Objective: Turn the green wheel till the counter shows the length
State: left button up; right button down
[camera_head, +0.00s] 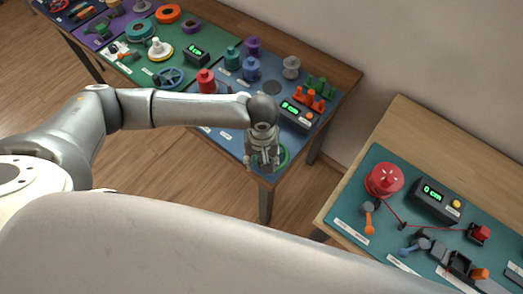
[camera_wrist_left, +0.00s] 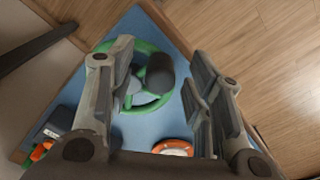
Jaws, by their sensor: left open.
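The green wheel (camera_head: 284,157) is at the near right corner of the blue panel, partly hidden behind my left gripper (camera_head: 262,163). In the left wrist view the green wheel (camera_wrist_left: 161,103) has a grey hub and a dark upright knob (camera_wrist_left: 160,73). My left gripper (camera_wrist_left: 163,75) is open over the wheel, with the knob between its spread fingers. I cannot tell whether a finger touches it. The dark counter box (camera_head: 297,116) behind the wheel has a lit green display (camera_head: 290,107), too small to read surely. My right gripper is not in view.
An orange and white round part (camera_wrist_left: 174,147) lies close to the wheel. Red, blue, purple and grey spools stand farther back on the blue panel (camera_head: 222,136). A separate table at right carries a red reel (camera_head: 384,179) and another counter (camera_head: 436,201) showing 0 cm.

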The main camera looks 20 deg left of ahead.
pick_arm(q)
jog(key=shift+f, duration=0.3)
grip_shut()
dwell(0.4)
